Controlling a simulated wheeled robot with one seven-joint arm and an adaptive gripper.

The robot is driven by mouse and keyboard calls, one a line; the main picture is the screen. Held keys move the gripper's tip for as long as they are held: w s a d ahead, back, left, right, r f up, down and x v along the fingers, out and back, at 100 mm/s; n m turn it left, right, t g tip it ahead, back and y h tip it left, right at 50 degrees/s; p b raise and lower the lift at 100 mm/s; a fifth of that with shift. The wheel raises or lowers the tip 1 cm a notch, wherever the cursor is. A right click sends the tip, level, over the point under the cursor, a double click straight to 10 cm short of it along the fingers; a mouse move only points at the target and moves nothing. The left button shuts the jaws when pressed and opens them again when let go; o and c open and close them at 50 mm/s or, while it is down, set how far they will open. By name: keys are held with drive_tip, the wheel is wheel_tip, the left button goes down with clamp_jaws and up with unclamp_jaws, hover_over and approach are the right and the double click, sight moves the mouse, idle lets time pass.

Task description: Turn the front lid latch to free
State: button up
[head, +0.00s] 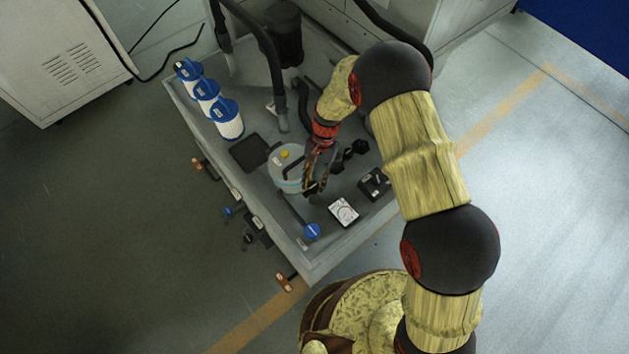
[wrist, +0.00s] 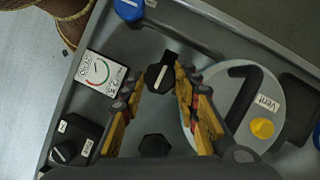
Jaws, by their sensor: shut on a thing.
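A black latch knob (wrist: 160,76) with a white line on it sits between my fingertips in the wrist view. A short dark tongue sticks out from its top. My gripper (wrist: 162,73) is shut on this knob, one finger on each side. In the head view my gripper (head: 316,182) reaches down beside the round grey lid (head: 285,180), and it hides the knob there. In the wrist view the lid (wrist: 290,92) lies right of the fingers, with a black handle, a "Vent" label and a yellow knob (wrist: 262,128). The right finger overlaps the lid's left edge in the picture.
A black hexagonal knob (wrist: 154,145) is close below the gripper. A white dial gauge (wrist: 97,80) and a black switch box (wrist: 75,140) are to the left. A blue knob (wrist: 129,9) is above. Blue-topped filters (head: 208,92) stand along the tray's far-left side.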

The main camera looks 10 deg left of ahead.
drive_tip(key=o, duration=1.2)
drive_tip(key=shift+c, duration=0.2)
drive_tip(key=shift+r, duration=0.1)
drive_tip(key=v, duration=1.2)
drive_tip(key=shift+w, duration=0.15)
drive_tip(key=s+d+r+n+t, duration=0.1)
drive_tip(key=s+d+r+t, duration=0.2)
drive_tip(key=s+d+r, duration=0.3)
drive_tip(key=s+d+r+t+b, duration=0.1)
drive_tip(key=s+d+r+t, duration=0.2)
drive_tip(key=s+d+r, duration=0.4)
drive_tip(key=s+d+r+n+t+h, duration=0.1)
drive_tip(key=s+d+r+t, duration=0.2)
drive_tip(key=s+d+r, duration=0.4)
drive_tip(key=d+r, duration=0.6)
drive_tip(key=r, duration=0.5)
drive_tip(key=shift+d+r+n+t, duration=0.2)
drive_tip(key=shift+d+n+t, duration=0.1)
drive_tip(key=shift+t, duration=0.1)
